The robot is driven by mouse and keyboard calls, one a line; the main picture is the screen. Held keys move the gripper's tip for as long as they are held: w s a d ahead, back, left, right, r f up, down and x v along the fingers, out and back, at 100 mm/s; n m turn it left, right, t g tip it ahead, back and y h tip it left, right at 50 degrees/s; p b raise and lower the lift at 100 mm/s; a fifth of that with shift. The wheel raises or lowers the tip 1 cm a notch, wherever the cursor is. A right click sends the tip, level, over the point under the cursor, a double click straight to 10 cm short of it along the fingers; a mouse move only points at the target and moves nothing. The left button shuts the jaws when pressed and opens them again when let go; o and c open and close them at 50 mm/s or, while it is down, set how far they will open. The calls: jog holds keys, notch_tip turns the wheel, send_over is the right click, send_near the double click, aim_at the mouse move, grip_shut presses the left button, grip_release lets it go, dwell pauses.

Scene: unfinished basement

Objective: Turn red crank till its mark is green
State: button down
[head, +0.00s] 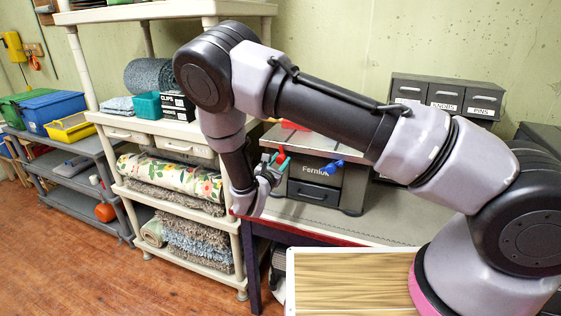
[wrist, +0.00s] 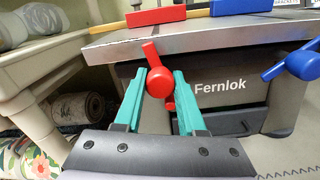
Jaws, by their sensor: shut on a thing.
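The red crank (wrist: 160,82) sticks out from the front of a dark machine marked Fernlok (wrist: 235,110), under its grey top plate. My gripper (wrist: 158,85) has its teal fingers on both sides of the red knob and is shut on it. The crank's red arm slants up and slightly left from the knob in the wrist view. In the head view the red crank (head: 281,158) shows small beside my gripper (head: 273,168). I cannot make out a coloured mark for this crank in either view.
A blue crank (head: 333,166) sits to the right on the same machine. A red block (wrist: 155,16) and a blue block (wrist: 240,6) are on its top. A cream shelf (head: 180,165) with rolled rugs stands close on the left. Small drawers (head: 446,95) stand behind.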

jog(key=m, duration=0.4)
jog(key=shift+m, duration=0.3)
jog(key=m, duration=0.4)
jog(key=shift+m, duration=0.3)
jog(key=m, duration=0.4)
jog(key=shift+m, duration=1.9)
jog(key=c, duration=0.5)
grip_release()
jog(key=shift+r, duration=0.1)
jog(key=v, duration=1.1)
